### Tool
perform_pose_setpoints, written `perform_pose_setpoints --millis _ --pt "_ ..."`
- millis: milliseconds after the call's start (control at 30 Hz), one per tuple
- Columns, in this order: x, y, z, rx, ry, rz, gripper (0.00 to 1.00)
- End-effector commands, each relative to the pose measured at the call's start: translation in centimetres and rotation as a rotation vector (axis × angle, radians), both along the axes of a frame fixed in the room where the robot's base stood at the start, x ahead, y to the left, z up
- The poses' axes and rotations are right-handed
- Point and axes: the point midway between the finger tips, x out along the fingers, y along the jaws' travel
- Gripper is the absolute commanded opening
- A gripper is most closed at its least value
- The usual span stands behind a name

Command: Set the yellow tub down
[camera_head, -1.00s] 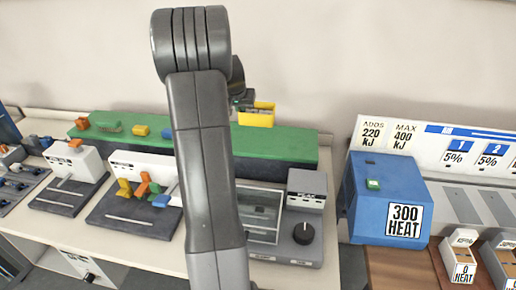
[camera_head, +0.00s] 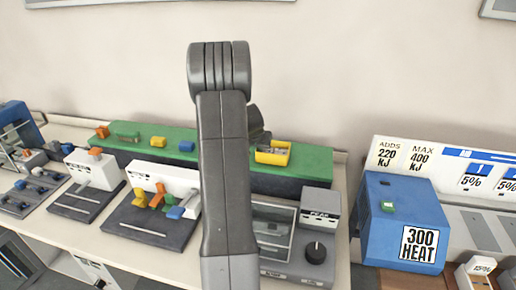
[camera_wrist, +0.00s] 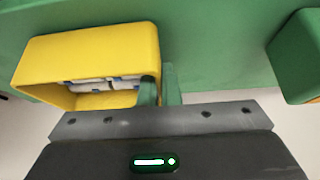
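The yellow tub (camera_head: 265,158) is at the right part of the long green-topped shelf (camera_head: 325,167) in the head view, just right of my arm. It appears upright at the green top; whether it rests there or hovers slightly is unclear. In the wrist view the tub (camera_wrist: 128,45) shows several white pieces inside. My gripper (camera_wrist: 160,82) has its fingers close together at one end wall of the tub, one inside and one outside, so it looks shut on that wall. My arm hides much of the gripper in the head view.
Small orange, green, yellow and blue (camera_head: 186,146) things sit farther left on the green shelf. A device with a black knob (camera_head: 316,250) stands in front. A blue box labelled 300 HEAT (camera_head: 400,215) is right. A green block (camera_wrist: 300,58) is near in the wrist view.

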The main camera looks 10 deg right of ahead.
Motion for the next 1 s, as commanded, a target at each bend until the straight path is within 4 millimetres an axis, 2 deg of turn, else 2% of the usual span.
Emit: perform_pose_setpoints --millis 167,300,733,1000 --pt "0.0 0.0 -0.4 0.000 -0.001 0.000 0.00" --pt "0.0 0.0 -0.3 0.000 0.000 0.000 0.25" --pt "-0.1 0.1 0.4 0.000 -0.001 0.000 0.25" --pt "-2.2 1.0 4.3 -0.001 -0.004 0.001 0.25"
